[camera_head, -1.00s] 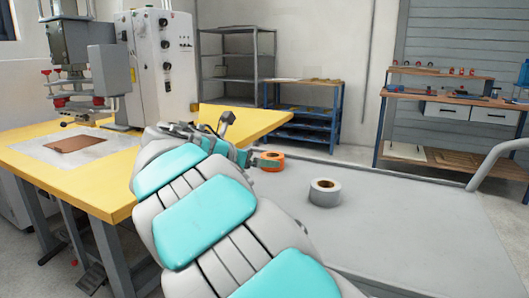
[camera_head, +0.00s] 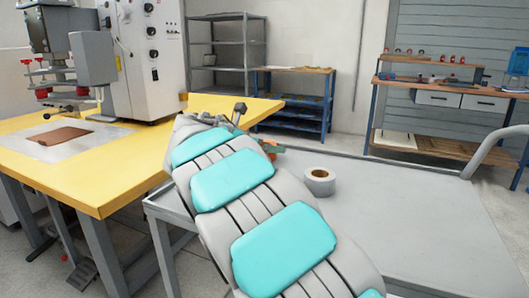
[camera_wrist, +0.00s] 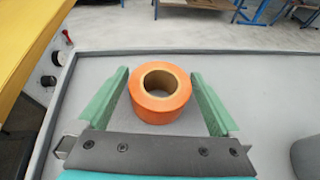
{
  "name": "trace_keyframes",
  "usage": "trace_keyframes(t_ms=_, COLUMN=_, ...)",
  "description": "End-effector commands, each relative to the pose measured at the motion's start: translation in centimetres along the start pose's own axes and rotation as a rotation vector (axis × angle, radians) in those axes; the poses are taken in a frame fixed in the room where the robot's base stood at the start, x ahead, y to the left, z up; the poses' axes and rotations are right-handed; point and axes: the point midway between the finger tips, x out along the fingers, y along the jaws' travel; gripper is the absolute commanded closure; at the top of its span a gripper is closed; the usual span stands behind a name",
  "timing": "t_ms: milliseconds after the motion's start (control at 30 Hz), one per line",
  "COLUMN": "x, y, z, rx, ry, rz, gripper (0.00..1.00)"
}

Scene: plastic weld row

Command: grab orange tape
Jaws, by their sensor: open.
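The orange tape (camera_wrist: 160,108) is a roll lying flat on the grey cart top, with its hole facing up. In the wrist view it lies between the two green fingers of my gripper (camera_wrist: 159,95). The gripper is open, with a gap between the roll and each finger. In the head view my arm hides most of the gripper, and only a bit of the green and orange area (camera_head: 270,148) shows past it.
The yellow table (camera_head: 110,175) with a press machine (camera_head: 145,60) is at the left. The cart's right part is clear.

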Motion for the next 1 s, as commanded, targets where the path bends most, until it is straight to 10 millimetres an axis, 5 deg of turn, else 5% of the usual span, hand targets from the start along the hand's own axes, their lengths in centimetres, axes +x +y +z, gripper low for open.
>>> trace_keyframes(t_ms=100, x=-0.07, y=0.01, z=0.03, rx=0.0, ry=0.0, rz=0.0, gripper=0.0)
trace_keyframes(t_ms=800, x=-0.1, y=0.01, z=0.02, rx=0.0, ry=0.0, rz=0.0, gripper=0.77)
trace_keyframes(t_ms=1000, x=-0.11, y=0.01, z=0.04, rx=0.0, ry=0.0, rz=0.0, gripper=0.78)
